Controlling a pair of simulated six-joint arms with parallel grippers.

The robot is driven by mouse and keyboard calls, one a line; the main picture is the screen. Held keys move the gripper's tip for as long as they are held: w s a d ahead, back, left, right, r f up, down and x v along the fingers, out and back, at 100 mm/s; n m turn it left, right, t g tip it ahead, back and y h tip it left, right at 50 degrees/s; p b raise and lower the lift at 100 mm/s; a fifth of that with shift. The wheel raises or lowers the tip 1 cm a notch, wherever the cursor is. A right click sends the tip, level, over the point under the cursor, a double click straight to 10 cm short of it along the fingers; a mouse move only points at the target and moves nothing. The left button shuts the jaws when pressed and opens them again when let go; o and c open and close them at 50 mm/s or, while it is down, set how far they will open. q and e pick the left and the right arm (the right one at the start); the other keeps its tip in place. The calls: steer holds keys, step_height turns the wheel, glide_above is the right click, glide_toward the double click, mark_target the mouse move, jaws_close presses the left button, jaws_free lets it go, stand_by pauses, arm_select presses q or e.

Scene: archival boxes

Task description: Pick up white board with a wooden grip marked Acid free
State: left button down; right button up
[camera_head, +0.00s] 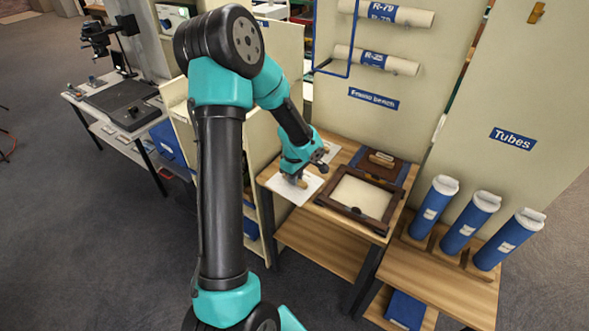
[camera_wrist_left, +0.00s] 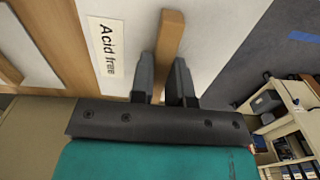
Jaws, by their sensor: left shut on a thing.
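The white board (camera_head: 290,188) lies at the left end of the wooden bench in the head view, partly covered by my left gripper. In the left wrist view the white board (camera_wrist_left: 205,30) fills the upper middle, with a label reading "Acid free" (camera_wrist_left: 106,46) on it. Its wooden grip (camera_wrist_left: 170,38) stands between the two dark fingers. My left gripper (camera_head: 300,180) is shut on this grip, and the fingers also show in the left wrist view (camera_wrist_left: 164,80). I cannot tell whether the board touches the bench top. My right gripper is not in view.
A dark wooden frame (camera_head: 338,207) with a pale panel lies right of the board. A brown case (camera_head: 362,165) sits behind it. Blue tubes (camera_head: 434,207) stand in a rack on the right. A tall cream panel with rolled tubes (camera_head: 388,18) rises behind the bench (camera_head: 345,148).

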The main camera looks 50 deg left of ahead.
mark_target(296, 197)
arm_select(q)
steer(key=s+d, duration=0.4)
steer(key=d, duration=0.1)
steer(key=s+d+r, duration=0.1)
steer(key=s+d, duration=0.1)
steer(key=shift+s+d, duration=0.15)
stand_by(0.5)
